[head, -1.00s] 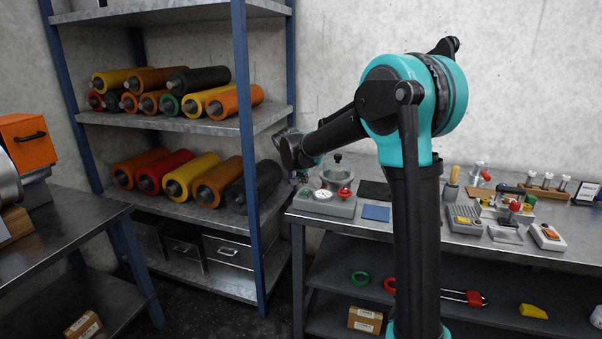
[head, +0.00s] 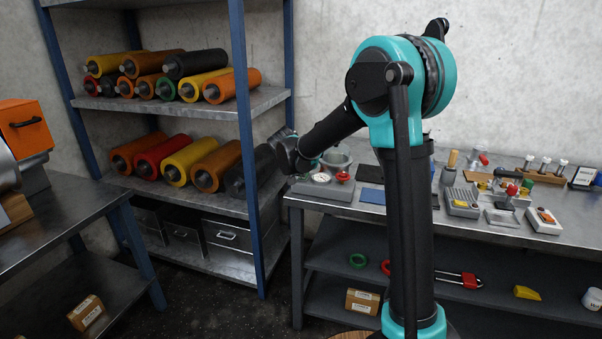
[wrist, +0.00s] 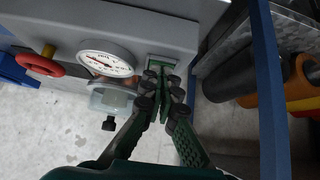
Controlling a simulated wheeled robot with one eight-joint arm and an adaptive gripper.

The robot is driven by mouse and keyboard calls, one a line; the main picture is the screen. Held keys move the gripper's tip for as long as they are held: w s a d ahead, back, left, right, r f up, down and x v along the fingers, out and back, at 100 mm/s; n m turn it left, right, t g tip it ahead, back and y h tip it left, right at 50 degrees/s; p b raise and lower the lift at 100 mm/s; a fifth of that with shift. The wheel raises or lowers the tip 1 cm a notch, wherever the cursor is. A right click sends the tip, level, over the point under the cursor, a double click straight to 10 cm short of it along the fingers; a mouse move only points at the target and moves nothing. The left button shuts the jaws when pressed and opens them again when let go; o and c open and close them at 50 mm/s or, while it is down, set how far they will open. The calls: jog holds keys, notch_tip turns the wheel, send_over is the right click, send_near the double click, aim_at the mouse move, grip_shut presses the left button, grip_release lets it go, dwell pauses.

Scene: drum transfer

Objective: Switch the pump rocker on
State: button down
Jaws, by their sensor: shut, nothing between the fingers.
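The pump unit is a grey box (head: 322,194) at the left end of the bench in the head view, with a round gauge, a red knob and a small vessel. In the wrist view its grey housing (wrist: 185,30) fills the top. A small pale green rocker (wrist: 162,60) sits in a recess there, partly hidden by my fingertips. My gripper (wrist: 165,70) is shut and empty, its tips at the rocker; I cannot tell whether they touch it. In the head view the gripper hangs at the box's left end, mostly hidden by my wrist.
The gauge (wrist: 104,60) and red knob (wrist: 40,66) are left of my fingers in the wrist view. The blue-posted roller rack (head: 237,130) stands close on the left. A blue pad (head: 372,196) lies right of the box. Several tools crowd the bench's right part.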

jog(key=shift+r, duration=0.15)
jog(key=shift+r, duration=0.65)
